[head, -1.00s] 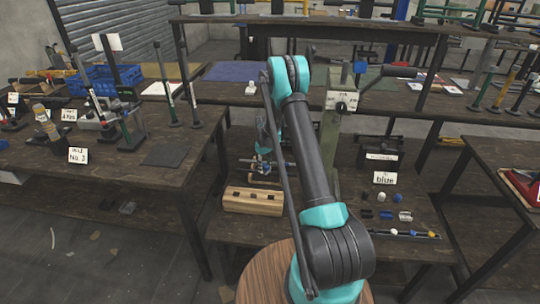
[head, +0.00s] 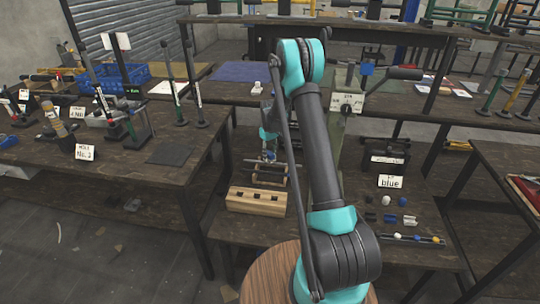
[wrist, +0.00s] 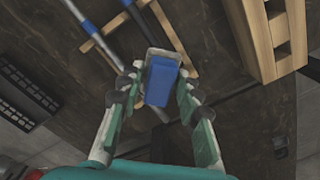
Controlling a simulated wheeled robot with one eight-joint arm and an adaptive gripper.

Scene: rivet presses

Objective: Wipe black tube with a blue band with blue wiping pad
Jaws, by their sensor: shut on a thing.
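My gripper (wrist: 155,84) is shut on the blue wiping pad (wrist: 161,82), which sits between its two fingers in the wrist view. Beyond the pad, a thin tube with a blue band (wrist: 86,25) lies across a light wooden rack (wrist: 104,35), near the top left. The pad appears apart from the blue-banded tube. In the head view, the rack with its tubes (head: 269,172) is on the low table, and my arm hides part of that area.
A wooden block with slots (head: 256,201) stands just in front of the rack; it also shows in the wrist view (wrist: 262,35). A "blue" sign (head: 390,182) and several small coloured pieces are to the right. A green press column (head: 344,125) stands behind my arm.

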